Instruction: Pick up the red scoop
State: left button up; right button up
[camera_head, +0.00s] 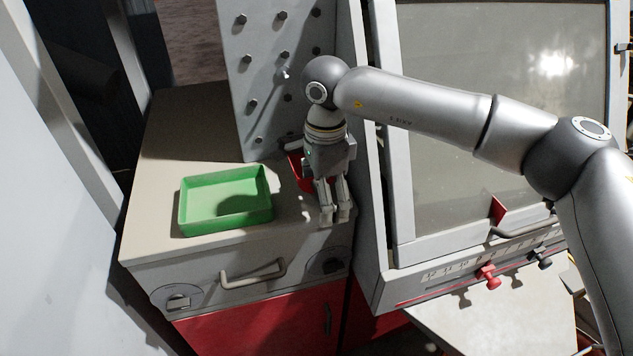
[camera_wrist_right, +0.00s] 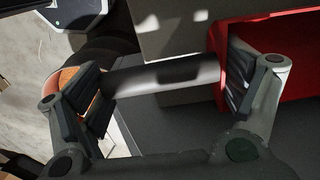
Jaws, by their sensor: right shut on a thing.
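The red scoop (camera_head: 299,172) is on the grey cabinet top, mostly hidden behind my right gripper in the head view. In the right wrist view its red body (camera_wrist_right: 285,100) fills the right side, and a grey bar like a handle (camera_wrist_right: 165,76) runs between the finger pads. My right gripper (camera_head: 335,217) points down at the cabinet's front right. It is shut on the scoop, with its fingers held well apart in the wrist view (camera_wrist_right: 160,95). Whether the scoop is clear of the surface cannot be told. My left gripper is not in view.
A green tray (camera_head: 205,229) stands left of the scoop on the cabinet top (camera_head: 160,168). A large cabinet with a window (camera_head: 480,100) stands close to the right. The back left of the cabinet top is clear.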

jog(key=shift+s+a+r+b, duration=0.1)
jog(key=shift+r+b, duration=0.1)
jog(key=shift+b, duration=0.3)
notch_tip(320, 180, up, 7)
jog(key=shift+f+b, duration=0.15)
jog(key=shift+b, duration=1)
jog(key=s+a+b, duration=0.2)
jog(key=s+a, duration=0.2)
jog(key=s, duration=0.5)
jog(key=s+a+b, duration=0.3)
jog(key=s+a, duration=0.2)
jog(key=s, duration=0.3)
jog(key=shift+s, duration=0.35)
